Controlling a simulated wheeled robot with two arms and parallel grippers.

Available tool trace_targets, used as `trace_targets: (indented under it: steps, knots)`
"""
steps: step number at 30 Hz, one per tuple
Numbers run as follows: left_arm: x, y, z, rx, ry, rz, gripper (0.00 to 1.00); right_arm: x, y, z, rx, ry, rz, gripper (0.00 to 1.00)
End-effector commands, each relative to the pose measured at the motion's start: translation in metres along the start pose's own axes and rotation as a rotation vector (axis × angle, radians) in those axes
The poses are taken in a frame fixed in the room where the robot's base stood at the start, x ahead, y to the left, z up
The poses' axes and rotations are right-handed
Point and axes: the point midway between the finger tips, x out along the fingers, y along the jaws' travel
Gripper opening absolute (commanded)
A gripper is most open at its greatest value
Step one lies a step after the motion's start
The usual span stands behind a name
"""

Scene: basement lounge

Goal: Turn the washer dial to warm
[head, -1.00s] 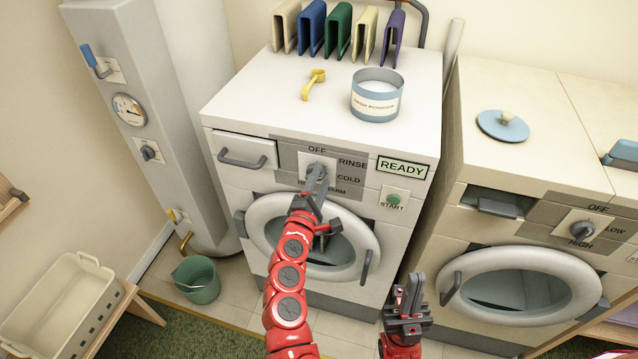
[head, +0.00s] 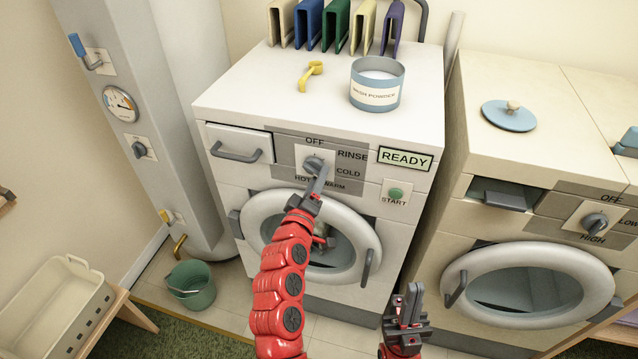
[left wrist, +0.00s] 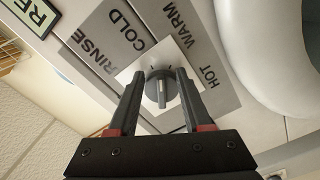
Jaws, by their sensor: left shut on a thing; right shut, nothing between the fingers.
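The washer dial (head: 313,164) is a dark grey knob on a pale square plate on the washer's front panel. OFF is above it, RINSE and COLD to its right, WARM and HOT below. My left gripper (head: 320,178) is shut on the dial, reaching it from below. In the left wrist view the fingers sit either side of the dial (left wrist: 163,88), and the WARM, COLD, RINSE and HOT labels show around it. Which label the dial points at is not clear. My right gripper (head: 413,302) is shut and empty, low in front of the gap between the two machines.
The washer (head: 250,95) carries a yellow scoop (head: 311,75), a wash powder tub (head: 376,97) and several coloured upright holders. A START button (head: 395,193) and READY sign (head: 404,158) are right of the dial. The dryer (head: 500,150) stands right, a green bucket (head: 192,287) left.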

Motion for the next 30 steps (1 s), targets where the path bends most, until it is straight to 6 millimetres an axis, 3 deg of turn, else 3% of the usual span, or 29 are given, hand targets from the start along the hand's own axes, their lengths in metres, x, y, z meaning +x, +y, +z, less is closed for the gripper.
trace_targets:
  steps: [15, 30]
  knots:
    - [0.001, -0.005, -0.007, 0.4, 0.017, 0.005, 0.0, -0.029, -0.001, 0.005, 0.0, 0.0, 0.0, 0.0]
    - [0.0, -0.003, -0.012, 0.512, 0.023, 0.009, 0.0, -0.034, -0.002, 0.006, 0.0, 0.0, 0.0, 0.0]
